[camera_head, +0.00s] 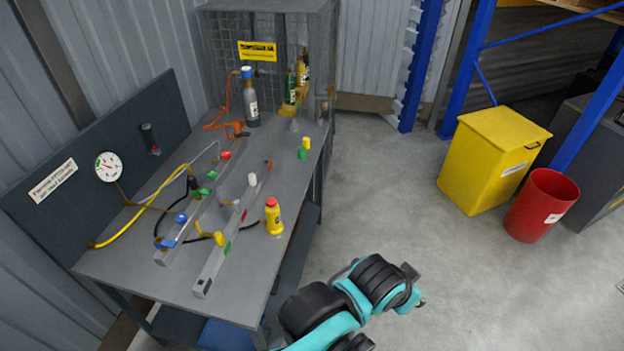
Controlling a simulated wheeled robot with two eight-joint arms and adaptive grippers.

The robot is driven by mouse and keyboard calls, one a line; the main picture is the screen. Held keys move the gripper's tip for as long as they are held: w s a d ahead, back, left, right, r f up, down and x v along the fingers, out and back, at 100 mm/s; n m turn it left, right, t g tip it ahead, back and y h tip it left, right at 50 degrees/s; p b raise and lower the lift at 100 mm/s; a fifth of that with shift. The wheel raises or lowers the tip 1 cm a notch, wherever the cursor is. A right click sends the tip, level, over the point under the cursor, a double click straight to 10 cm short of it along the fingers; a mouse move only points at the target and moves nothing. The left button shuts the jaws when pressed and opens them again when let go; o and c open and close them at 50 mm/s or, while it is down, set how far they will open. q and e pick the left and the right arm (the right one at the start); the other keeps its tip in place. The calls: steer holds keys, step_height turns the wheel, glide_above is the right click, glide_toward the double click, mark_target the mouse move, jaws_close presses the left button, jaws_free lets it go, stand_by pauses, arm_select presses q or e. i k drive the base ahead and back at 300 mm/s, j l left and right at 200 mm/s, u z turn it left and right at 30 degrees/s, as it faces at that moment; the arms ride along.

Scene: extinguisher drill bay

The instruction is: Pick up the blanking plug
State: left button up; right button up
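No part is plainly marked as the blanking plug, so I cannot tell which one it is. Two small loose pieces stand on the right part of the grey workbench (120,270): a yellow piece (306,142) and a green piece (301,153), close together. Two long grey rails lie on the bench with coloured fittings on them: a red cap (225,155), a blue knob (181,218), a white-topped fitting (252,179) and a yellow fitting (219,238). Neither gripper can be made out; only teal and black links of my arm show, right of the bench's front.
A yellow bottle with a red cap (273,217) stands near the bench's right edge. A gauge (109,166) is on the back panel, with hoses below. Bottles stand by the mesh cage (225,55). A yellow bin (481,165) and red bucket (541,205) stand right; floor between is clear.

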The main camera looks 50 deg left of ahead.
mark_target(252, 179)
steer(key=i+l+u, duration=0.15)
steer(key=i, duration=0.25)
steer(key=i+l+u, duration=0.15)
steer(key=i, duration=0.25)
steer(key=i+j+u, duration=0.1)
steer(key=i+u, duration=0.15)
steer(key=u, duration=0.2)
steer(key=i+u, duration=0.2)
steer(key=u, duration=0.2)
steer(key=i+u, duration=0.25)
steer(key=u, duration=0.2)
steer(key=i+l+u, duration=0.15)
steer(key=u, duration=0.25)
steer(key=i+u, duration=0.45)
steer(key=i+l+u, duration=0.25)
steer(key=u, duration=0.2)
steer(key=i+l+u, duration=0.3)
steer(key=u, duration=0.15)
steer(key=i+l+u, duration=0.25)
steer(key=l+u, duration=0.2)
steer(key=i+l, duration=0.15)
steer(key=i+u, duration=0.05)
steer(key=i, duration=0.05)
